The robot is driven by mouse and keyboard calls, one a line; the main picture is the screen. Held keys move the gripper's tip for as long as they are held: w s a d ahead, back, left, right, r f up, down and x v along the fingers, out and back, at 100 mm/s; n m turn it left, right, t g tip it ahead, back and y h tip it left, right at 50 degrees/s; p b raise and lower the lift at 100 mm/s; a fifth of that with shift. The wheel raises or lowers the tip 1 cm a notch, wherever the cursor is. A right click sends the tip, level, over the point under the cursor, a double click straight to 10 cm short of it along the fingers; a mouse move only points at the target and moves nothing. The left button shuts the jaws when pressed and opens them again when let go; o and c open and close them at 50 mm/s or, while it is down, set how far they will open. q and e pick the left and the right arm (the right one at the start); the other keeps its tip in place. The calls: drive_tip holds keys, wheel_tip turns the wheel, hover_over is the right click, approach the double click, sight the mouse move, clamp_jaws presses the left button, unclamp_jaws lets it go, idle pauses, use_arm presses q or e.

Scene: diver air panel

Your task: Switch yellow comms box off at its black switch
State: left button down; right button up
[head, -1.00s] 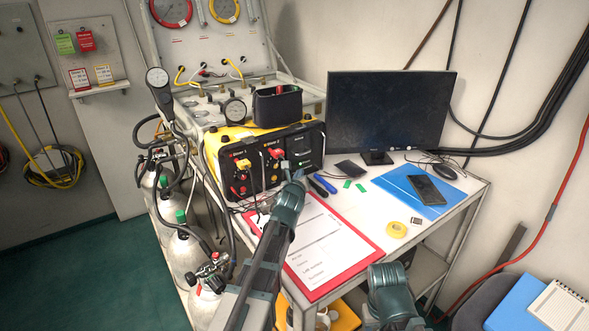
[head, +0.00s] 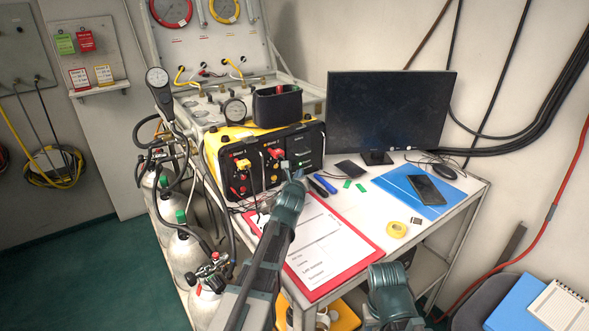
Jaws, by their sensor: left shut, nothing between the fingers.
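The yellow comms box (head: 212,141) with a black front panel stands at the back left of the table. Its panel carries yellow and red plugs, several knobs and a small green light. My left gripper (head: 287,170) is shut and empty, with its tips at the lower right part of the panel. I cannot tell whether the tips touch the panel. The black switch is not clearly visible; the gripper may cover it. My right arm shows at the bottom right, but its gripper fingers cannot be made out.
A red clipboard (head: 374,256) lies under my left arm. A monitor (head: 390,110) stands right of the box, with a blue folder (head: 395,185), phone (head: 426,188) and yellow tape roll (head: 396,230) before it. Gas cylinders (head: 183,255) stand left of the table.

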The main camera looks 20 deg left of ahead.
use_arm(q)
drive_tip(key=shift+w+a, duration=0.1)
idle(0.6)
drive_tip(key=shift+w+a+r, duration=0.1)
drive_tip(key=shift+w+a, duration=0.1)
drive_tip(key=shift+a, duration=0.05)
drive_tip(key=shift+w+a, duration=0.15)
drive_tip(key=shift+a, duration=0.05)
idle(0.8)
drive_tip(key=shift+d, duration=0.1)
drive_tip(key=shift+s+d, duration=0.45)
drive_tip(key=shift+d, duration=0.05)
drive_tip(key=shift+s+d+f+b, duration=0.15)
drive_tip(key=shift+s+d+f, duration=0.05)
drive_tip(key=shift+s+d, duration=0.7)
drive_tip(key=shift+s+d+f+b, duration=0.2)
drive_tip(key=shift+s+d, duration=0.45)
drive_tip(key=shift+d, duration=0.4)
